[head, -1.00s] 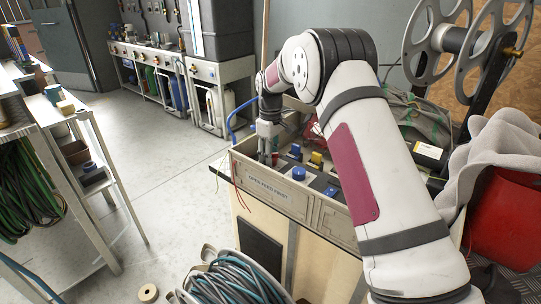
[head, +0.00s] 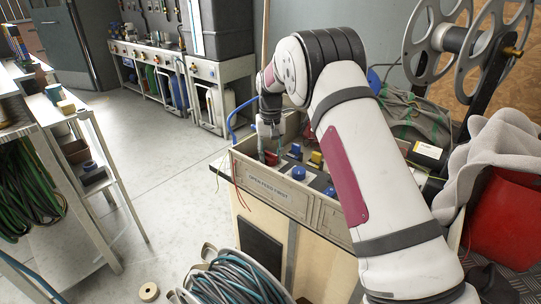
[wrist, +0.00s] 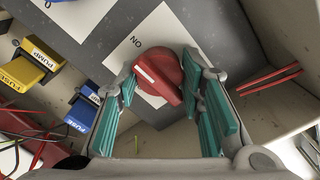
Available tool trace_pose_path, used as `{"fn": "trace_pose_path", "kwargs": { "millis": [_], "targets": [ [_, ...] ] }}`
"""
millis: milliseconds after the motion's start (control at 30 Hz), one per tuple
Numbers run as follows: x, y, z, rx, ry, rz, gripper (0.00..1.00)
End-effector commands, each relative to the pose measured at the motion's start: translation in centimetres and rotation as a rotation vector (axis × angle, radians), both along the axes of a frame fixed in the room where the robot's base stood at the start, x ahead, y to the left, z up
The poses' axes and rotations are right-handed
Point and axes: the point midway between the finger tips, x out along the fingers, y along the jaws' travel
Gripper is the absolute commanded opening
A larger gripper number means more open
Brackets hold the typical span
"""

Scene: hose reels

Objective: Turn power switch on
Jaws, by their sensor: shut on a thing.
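A red rotary knob (wrist: 158,75) with a white line mark sits on a white plate (wrist: 165,30) in the wrist view. The plate has lettering, upside down in this view, that appears to read "ON". My gripper (wrist: 159,82) has its teal finger pads on both sides of the knob and is shut on it. In the head view my gripper (head: 269,154) reaches down into the left end of an open-topped box (head: 282,195) labelled "OPEN FEED FIRST". The knob is not clear there, largely hidden by the fingers.
In the wrist view, a yellow fuse block (wrist: 30,65) and a blue fuse block (wrist: 83,108) lie left, and red rods (wrist: 270,80) right. The box walls are close around my gripper. A hose coil (head: 235,280) stands in front of the box; open floor (head: 165,185) lies left.

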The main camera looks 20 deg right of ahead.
Motion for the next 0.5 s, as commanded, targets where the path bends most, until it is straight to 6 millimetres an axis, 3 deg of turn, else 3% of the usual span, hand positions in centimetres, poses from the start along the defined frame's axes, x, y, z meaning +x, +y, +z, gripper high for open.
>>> {"fn": "trace_pose_path", "kwargs": {
  "millis": [500],
  "targets": [
    [0.07,-0.34,0.12,-0.003,-0.003,-0.078,0.07]
  ]
}}
